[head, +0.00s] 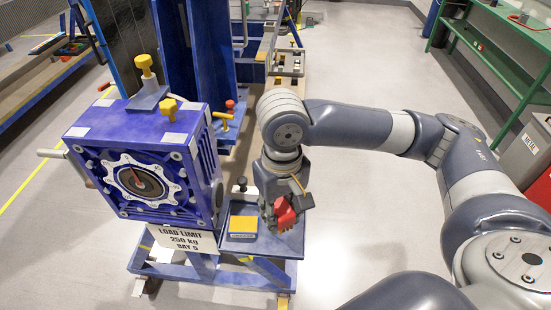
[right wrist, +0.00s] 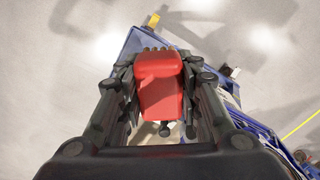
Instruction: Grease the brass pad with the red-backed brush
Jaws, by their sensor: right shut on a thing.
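The red-backed brush (head: 285,214) is held in my right gripper (head: 284,205), which is shut on it. In the right wrist view the red back (right wrist: 160,84) fills the space between the fingers (right wrist: 160,90); its bristles are mostly hidden. The brass pad (head: 243,224) is a yellow square on a small blue shelf (head: 240,247) beside the blue jig box. The brush is just right of the pad in the head view, above the shelf's right side; I cannot tell its exact height. My left gripper is not in view.
The blue jig box (head: 190,119) with a round dial stands left of the shelf, with yellow knobs on top. A black-knobbed post (head: 242,186) stands at the shelf's back edge. A sign (head: 186,241) hangs below the box.

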